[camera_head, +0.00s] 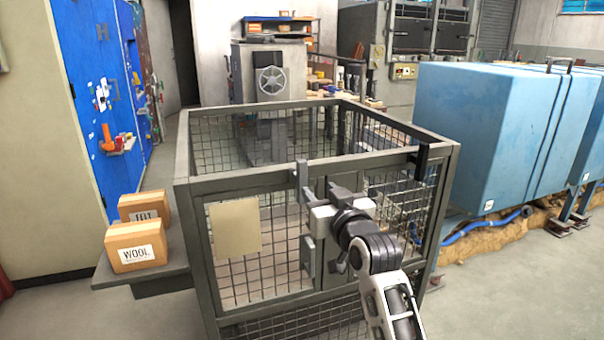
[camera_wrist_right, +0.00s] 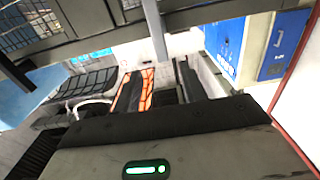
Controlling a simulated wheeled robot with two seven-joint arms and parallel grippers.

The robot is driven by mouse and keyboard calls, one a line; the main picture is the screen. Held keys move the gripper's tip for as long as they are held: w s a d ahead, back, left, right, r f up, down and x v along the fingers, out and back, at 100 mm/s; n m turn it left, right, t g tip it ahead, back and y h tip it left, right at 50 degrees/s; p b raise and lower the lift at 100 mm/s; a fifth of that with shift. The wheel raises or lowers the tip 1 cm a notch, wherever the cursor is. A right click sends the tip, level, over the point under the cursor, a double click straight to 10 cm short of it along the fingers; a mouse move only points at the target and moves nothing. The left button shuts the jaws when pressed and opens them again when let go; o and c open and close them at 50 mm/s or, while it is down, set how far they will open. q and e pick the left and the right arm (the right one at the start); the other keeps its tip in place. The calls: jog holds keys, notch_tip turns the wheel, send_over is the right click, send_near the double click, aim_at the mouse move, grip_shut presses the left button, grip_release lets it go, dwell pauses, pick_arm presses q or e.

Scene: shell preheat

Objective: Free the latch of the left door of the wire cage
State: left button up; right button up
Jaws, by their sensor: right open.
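The wire cage (camera_head: 184,165) stands in the middle of the head view, a dark grey frame with mesh walls. Its left door (camera_head: 250,288) is at the front, with mesh and a blank tan plate (camera_head: 235,228); it looks closed. A grey upright handle-like piece (camera_head: 308,256) is near the door's right edge. My right gripper (camera_head: 316,208) is open at the front top rail, near the door's upper right corner. A grey upright piece by the rail there may be a latch or a finger; I cannot tell. The latch is not clearly visible. My left gripper is not in view.
Two cardboard boxes (camera_head: 136,245) sit on a side shelf (camera_head: 160,272) left of the cage. A black bracket (camera_head: 424,160) is at the cage's front right corner. A large blue cabinet (camera_head: 480,135) stands to the right. Bare floor shows at the front right.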

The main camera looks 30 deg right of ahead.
aim_at(304, 173)
jog(key=x, duration=1.1)
jog(key=shift+w, duration=0.4)
jog(key=shift+c, duration=0.3)
grip_shut()
